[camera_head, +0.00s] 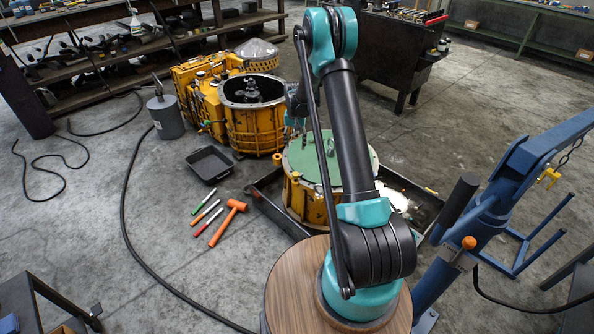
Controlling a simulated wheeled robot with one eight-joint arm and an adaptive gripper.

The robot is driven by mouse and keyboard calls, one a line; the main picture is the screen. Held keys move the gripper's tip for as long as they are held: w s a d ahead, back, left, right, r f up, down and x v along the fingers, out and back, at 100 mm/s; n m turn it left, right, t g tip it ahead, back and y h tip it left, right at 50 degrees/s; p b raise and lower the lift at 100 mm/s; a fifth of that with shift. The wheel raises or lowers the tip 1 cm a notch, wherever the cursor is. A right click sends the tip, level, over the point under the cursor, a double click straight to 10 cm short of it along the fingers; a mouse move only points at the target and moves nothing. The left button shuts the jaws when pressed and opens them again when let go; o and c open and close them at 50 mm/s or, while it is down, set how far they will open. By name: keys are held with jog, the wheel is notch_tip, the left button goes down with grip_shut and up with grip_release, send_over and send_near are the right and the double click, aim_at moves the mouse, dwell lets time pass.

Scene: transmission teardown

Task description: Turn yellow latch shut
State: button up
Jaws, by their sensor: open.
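I cannot clearly pick out a yellow latch. A yellow-orange transmission case (292,198) with a flat green top (305,160) stands in a dark tray, partly hidden behind my arm. A small orange-yellow piece (277,159) shows at its left edge; I cannot tell whether it is the latch. My gripper (296,128) is small in the picture, above the far left part of the green top, and partly hidden by my arm. It is open, with nothing visible in it. I cannot tell whether it touches the case.
An open yellow housing (254,128) stands behind, with a grey can (165,117) to its left. A black bin (209,164), an orange hammer (228,222) and several markers lie on the floor. A blue hoist (495,200) with a yellow hook (549,178) stands right.

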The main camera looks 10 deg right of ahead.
aim_at(295, 174)
notch_tip(295, 174, down, 17)
jog(key=shift+f, duration=0.15)
dwell(0.5)
grip_shut()
jog(key=shift+n, duration=0.6)
grip_release()
dwell(0.3)
notch_tip(295, 174, up, 12)
dwell(0.5)
